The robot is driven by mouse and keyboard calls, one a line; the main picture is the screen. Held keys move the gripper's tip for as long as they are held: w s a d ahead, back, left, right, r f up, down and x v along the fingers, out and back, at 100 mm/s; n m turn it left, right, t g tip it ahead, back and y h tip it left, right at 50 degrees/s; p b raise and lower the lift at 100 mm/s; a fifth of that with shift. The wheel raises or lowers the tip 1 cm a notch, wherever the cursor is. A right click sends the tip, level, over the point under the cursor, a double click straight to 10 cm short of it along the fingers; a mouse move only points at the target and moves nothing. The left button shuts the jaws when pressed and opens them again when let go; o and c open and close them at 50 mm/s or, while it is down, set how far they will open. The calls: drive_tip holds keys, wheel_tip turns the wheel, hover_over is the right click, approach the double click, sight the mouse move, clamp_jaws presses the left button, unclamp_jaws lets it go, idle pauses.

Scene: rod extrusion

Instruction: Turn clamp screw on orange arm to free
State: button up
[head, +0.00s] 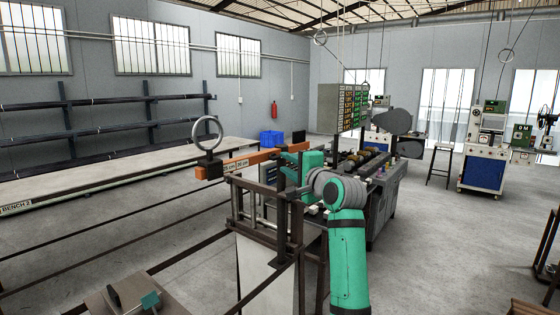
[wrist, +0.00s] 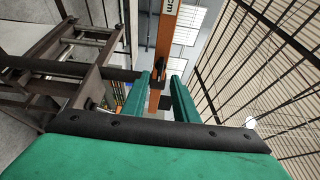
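The orange arm (head: 242,162), with white length labels, lies roughly level on a dark frame. Its left end carries a dark block with an upright metal ring (head: 207,135). In the wrist view the orange arm (wrist: 166,38) runs up the picture beyond my fingers. A small black piece on it (wrist: 158,74), which looks like the clamp screw, shows between the fingertips. My gripper (wrist: 161,76) is open, with its two green fingers on either side of that piece. I cannot tell whether they touch it. In the head view my gripper (head: 297,165) is by the arm's right end, partly hiding it.
A dark metal frame (head: 262,222) stands under the orange arm, close to my gripper. A long bench (head: 120,172) is at the left, before racks of rods (head: 100,128). A machine (head: 385,190) stands behind my arm. Open floor (head: 450,250) lies to the right.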

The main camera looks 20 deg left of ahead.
sight(278, 159)
drive_tip(key=shift+x, duration=2.7)
clamp_jaws()
